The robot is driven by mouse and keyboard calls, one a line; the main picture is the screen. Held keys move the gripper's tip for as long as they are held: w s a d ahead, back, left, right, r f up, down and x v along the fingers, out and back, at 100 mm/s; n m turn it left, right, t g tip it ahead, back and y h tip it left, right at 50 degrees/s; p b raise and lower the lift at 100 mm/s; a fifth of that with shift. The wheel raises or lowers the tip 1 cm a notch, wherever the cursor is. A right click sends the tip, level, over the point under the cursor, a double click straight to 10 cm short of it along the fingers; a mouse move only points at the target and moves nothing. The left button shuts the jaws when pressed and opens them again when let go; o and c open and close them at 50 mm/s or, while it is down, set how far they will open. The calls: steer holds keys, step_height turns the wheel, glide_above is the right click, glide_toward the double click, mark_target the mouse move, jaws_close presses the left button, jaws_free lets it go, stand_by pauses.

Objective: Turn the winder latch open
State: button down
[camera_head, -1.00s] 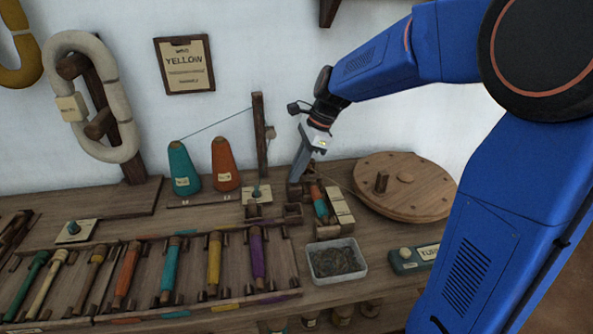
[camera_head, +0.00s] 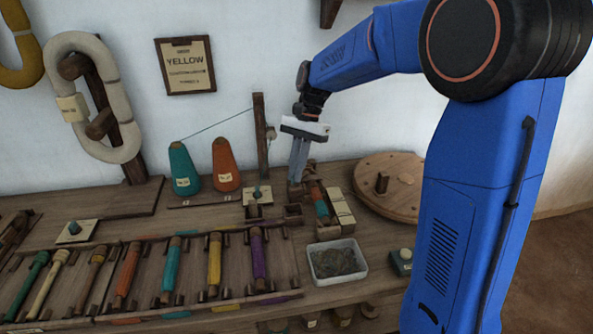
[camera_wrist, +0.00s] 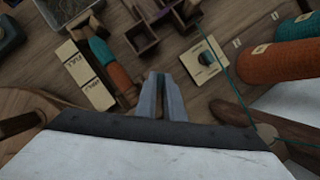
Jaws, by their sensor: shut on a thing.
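The winder holds a teal and orange bobbin (camera_head: 319,204) beside pale lettered blocks (camera_head: 340,207). The bobbin also shows in the wrist view (camera_wrist: 108,61), left of my fingers. My gripper (camera_head: 297,182) points down at the back left end of the winder, its fingers close together. It is shut on a small dark wooden piece there, which I take to be the winder latch. The fingers hide most of it, so its angle cannot be told. In the wrist view my gripper (camera_wrist: 163,78) shows two narrow grey fingers from behind.
A pale plate with a knob (camera_head: 258,196) and an upright post (camera_head: 261,135) stand left of the gripper, near teal (camera_head: 184,168) and orange (camera_head: 225,165) cones. A grey tray (camera_head: 337,262) lies in front. A round wooden disc (camera_head: 400,170) is at right, partly behind my arm.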

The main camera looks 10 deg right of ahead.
steer(key=n, duration=0.2)
steer(key=n+h, duration=0.1)
steer(key=n, duration=0.1)
steer(key=shift+w+a+n+g+h, duration=0.1)
steer(key=shift+a+n+g+h, duration=0.1)
steer(key=shift+n+g+h, duration=0.15)
steer(key=shift+a+n+g+h, duration=0.15)
steer(key=shift+n+h, duration=0.2)
steer(key=shift+n, duration=0.6)
steer(key=shift+d+n+g+h, duration=0.1)
steer(key=shift+n+h, duration=0.2)
steer(key=shift+n, duration=0.6)
steer(key=c, duration=1.9)
jaws_free()
steer(key=shift+o, duration=0.2)
steer(key=shift+w+r, duration=0.1)
steer(key=v, duration=0.7)
